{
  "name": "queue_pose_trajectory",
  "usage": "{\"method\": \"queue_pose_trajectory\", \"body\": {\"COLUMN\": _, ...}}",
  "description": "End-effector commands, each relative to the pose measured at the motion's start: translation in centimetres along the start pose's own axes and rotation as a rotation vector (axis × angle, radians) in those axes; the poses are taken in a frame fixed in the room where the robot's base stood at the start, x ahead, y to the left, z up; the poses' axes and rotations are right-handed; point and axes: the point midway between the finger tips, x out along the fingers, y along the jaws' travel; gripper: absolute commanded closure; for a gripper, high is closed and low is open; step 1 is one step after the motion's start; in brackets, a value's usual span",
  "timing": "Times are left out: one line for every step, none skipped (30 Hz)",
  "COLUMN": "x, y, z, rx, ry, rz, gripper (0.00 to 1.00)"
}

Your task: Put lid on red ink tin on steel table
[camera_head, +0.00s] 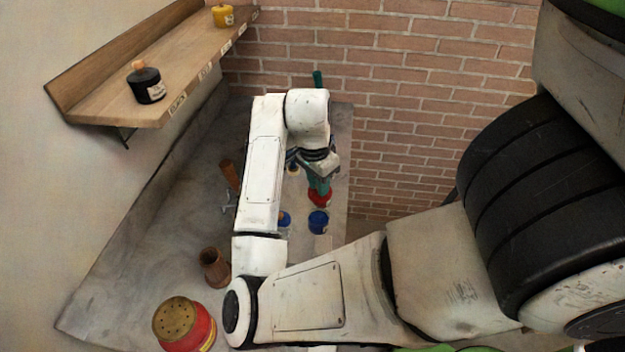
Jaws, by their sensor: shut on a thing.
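My gripper (319,184) points down over the steel table (128,265), below the white wrist at the end of my arm. It is shut on what looks like the lid, which is mostly hidden by the fingers. A small red tin (320,199) shows directly under the fingertips. At this size I cannot tell whether the lid touches the tin's rim or is just above it.
A blue tin (318,222) stands just in front of the red one, with a small blue piece (284,218) to its left. A brown cup (214,267) and a large red can with a perforated top (186,325) stand nearer. The wall shelf holds a black tin (146,86) and a yellow tin (223,16).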

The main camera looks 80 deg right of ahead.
Motion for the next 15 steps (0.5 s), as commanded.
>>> {"method": "queue_pose_trajectory", "body": {"x": -0.3, "y": -0.5, "z": -0.8, "rx": 0.062, "ry": -0.008, "rz": 0.011, "gripper": 1.0}}
{"method": "queue_pose_trajectory", "body": {"x": -0.2, "y": -0.9, "z": -1.2, "rx": 0.1, "ry": -0.01, "rz": 0.017, "gripper": 1.0}}
{"method": "queue_pose_trajectory", "body": {"x": 0.0, "y": -1.4, "z": -1.8, "rx": 0.153, "ry": -0.01, "rz": 0.026, "gripper": 1.0}}
{"method": "queue_pose_trajectory", "body": {"x": 0.2, "y": -1.8, "z": -2.2, "rx": 0.192, "ry": -0.011, "rz": 0.03, "gripper": 1.0}}
{"method": "queue_pose_trajectory", "body": {"x": 0.3, "y": -2.1, "z": -2.7, "rx": 0.229, "ry": -0.011, "rz": 0.035, "gripper": 1.0}}
{"method": "queue_pose_trajectory", "body": {"x": 0.5, "y": -2.6, "z": -3.2, "rx": 0.274, "ry": -0.011, "rz": 0.04, "gripper": 1.0}}
{"method": "queue_pose_trajectory", "body": {"x": 0.6, "y": -2.9, "z": -3.6, "rx": 0.306, "ry": -0.011, "rz": 0.043, "gripper": 1.0}}
{"method": "queue_pose_trajectory", "body": {"x": 0.7, "y": -3.2, "z": -3.9, "rx": 0.335, "ry": -0.01, "rz": 0.044, "gripper": 1.0}}
{"method": "queue_pose_trajectory", "body": {"x": 0.8, "y": -3.6, "z": -4.3, "rx": 0.368, "ry": -0.009, "rz": 0.048, "gripper": 1.0}}
{"method": "queue_pose_trajectory", "body": {"x": 0.9, "y": -3.9, "z": -4.6, "rx": 0.389, "ry": -0.009, "rz": 0.048, "gripper": 1.0}}
{"method": "queue_pose_trajectory", "body": {"x": 1.0, "y": -4.0, "z": -4.8, "rx": 0.408, "ry": -0.009, "rz": 0.049, "gripper": 1.0}}
{"method": "queue_pose_trajectory", "body": {"x": 1.1, "y": -4.3, "z": -5.0, "rx": 0.426, "ry": -0.007, "rz": 0.05, "gripper": 1.0}}
{"method": "queue_pose_trajectory", "body": {"x": 1.2, "y": -4.4, "z": -5.2, "rx": 0.439, "ry": -0.006, "rz": 0.051, "gripper": 1.0}}
{"method": "queue_pose_trajectory", "body": {"x": 1.3, "y": -4.5, "z": -5.3, "rx": 0.446, "ry": -0.006, "rz": 0.051, "gripper": 1.0}}
{"method": "queue_pose_trajectory", "body": {"x": 1.4, "y": -4.6, "z": -5.3, "rx": 0.453, "ry": -0.006, "rz": 0.051, "gripper": 1.0}}
